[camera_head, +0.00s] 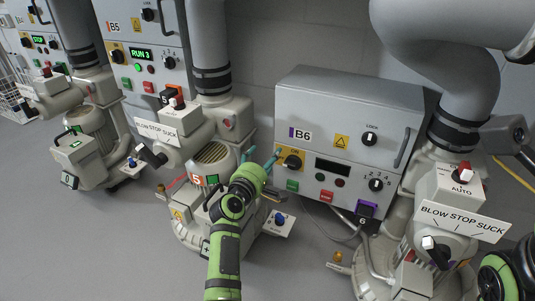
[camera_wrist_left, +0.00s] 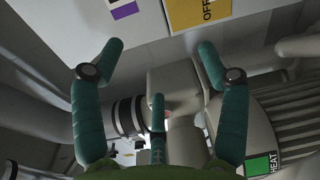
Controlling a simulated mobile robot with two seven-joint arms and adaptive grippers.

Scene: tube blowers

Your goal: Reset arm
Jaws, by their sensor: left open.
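My left arm rises from the bottom of the head view, and its left gripper (camera_head: 265,158) is in front of the lower left of the grey B6 control box (camera_head: 325,112). The teal fingers are spread near the box's yellow switch plate (camera_head: 291,160). In the left wrist view the fingers (camera_wrist_left: 160,52) are wide apart with nothing between them. The box's purple mark (camera_wrist_left: 123,9) and yellow plate (camera_wrist_left: 197,12) show beyond them. Whether a fingertip touches the box I cannot tell. A green and black part of me shows at the lower right edge; my right gripper is not seen.
Blowers with "BLOW STOP SUCK" plates (camera_head: 463,221) stand left and right of my left arm. A thin cable hangs below the B6 box. Grey floor (camera_head: 110,245) is clear at lower left.

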